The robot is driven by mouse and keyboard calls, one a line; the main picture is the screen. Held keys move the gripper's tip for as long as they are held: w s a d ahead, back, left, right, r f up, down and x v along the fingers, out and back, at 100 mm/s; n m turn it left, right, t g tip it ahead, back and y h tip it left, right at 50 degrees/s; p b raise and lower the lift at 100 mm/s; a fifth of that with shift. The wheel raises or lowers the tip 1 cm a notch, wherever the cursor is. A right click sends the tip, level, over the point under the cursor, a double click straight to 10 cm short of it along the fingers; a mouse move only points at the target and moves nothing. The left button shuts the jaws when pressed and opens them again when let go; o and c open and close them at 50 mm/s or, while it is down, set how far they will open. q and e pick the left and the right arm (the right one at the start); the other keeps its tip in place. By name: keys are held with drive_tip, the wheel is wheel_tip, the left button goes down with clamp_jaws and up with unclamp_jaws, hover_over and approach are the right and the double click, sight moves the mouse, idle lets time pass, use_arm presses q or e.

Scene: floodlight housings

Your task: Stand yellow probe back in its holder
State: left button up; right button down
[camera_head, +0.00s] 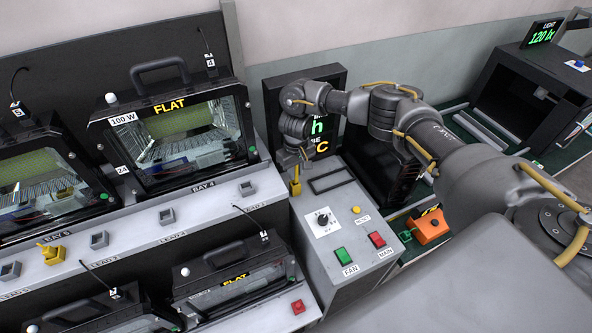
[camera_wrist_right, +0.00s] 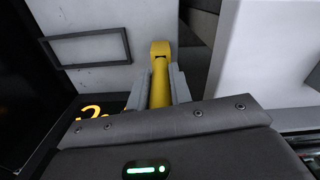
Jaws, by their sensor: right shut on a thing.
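The yellow probe (camera_head: 296,186) hangs below my right gripper (camera_head: 299,160), near the left edge of the grey control console. In the right wrist view the probe (camera_wrist_right: 160,75) sits between the two grey fingers (camera_wrist_right: 160,88), which are shut on it. Its far end reaches beyond the fingers; whether it touches the console I cannot tell. A black rectangular frame (camera_head: 330,181) lies on the console to the right of the probe, and the frame also shows in the wrist view (camera_wrist_right: 88,33). I cannot make out which part is the holder. My left gripper is not in view.
The console carries a dial (camera_head: 322,219), a green FAN button (camera_head: 344,256) and a red MAIN button (camera_head: 377,239). A display (camera_head: 320,128) stands behind my gripper. Floodlight housings (camera_head: 175,135) fill the left. An orange box (camera_head: 428,228) sits right of the console.

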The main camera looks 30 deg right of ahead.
drive_tip(key=shift+f, duration=0.1)
idle(0.4)
drive_tip(key=c, duration=1.2)
unclamp_jaws()
drive_tip(key=shift+r, duration=0.2)
wheel_tip(320, 180, up, 10)
drive_tip(key=shift+r, duration=0.2)
